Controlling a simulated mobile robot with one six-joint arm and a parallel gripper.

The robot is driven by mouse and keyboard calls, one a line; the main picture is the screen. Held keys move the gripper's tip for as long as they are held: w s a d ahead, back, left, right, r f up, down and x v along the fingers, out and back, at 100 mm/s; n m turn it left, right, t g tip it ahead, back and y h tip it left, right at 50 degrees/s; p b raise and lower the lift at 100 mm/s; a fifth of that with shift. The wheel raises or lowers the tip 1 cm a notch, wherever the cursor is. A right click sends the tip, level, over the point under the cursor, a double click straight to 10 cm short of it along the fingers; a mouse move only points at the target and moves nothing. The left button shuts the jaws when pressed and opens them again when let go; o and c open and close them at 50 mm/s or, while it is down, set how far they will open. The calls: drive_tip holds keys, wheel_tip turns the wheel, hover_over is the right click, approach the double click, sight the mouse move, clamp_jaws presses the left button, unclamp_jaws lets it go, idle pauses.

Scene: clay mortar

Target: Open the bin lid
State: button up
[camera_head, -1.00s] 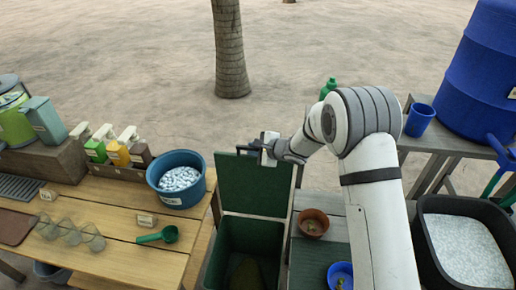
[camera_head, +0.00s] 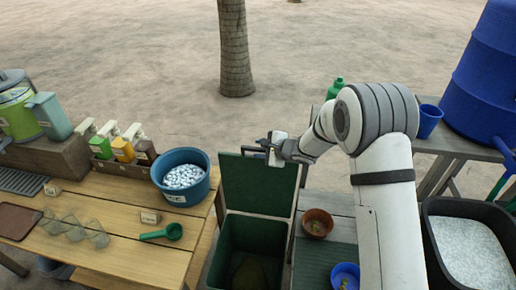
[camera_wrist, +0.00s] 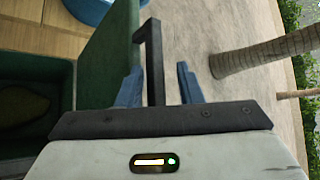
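The green bin (camera_head: 226,240) stands between the wooden table and the grey bench. Its lid (camera_head: 258,185) is raised about upright at the bin's back edge, so the bin's inside shows. The wrist view also shows the lid (camera_wrist: 108,55) and its dark bar handle (camera_wrist: 152,50). My gripper (camera_head: 268,150) is at the top of the lid, by the handle. In the wrist view its two blue fingers (camera_wrist: 158,85) stand apart, one on each side of the handle, with gaps showing. It is open and not clamped on the handle.
A blue tub (camera_head: 180,178) of whitish pieces and a green scoop (camera_head: 163,232) are on the wooden table at left. A brown pot (camera_head: 317,223) and a blue bowl (camera_head: 344,274) are right of the bin. Open sandy ground lies behind, with a tree trunk (camera_head: 235,50).

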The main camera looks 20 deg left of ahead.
drive_tip(key=v, duration=0.6)
drive_tip(key=shift+r, duration=0.25)
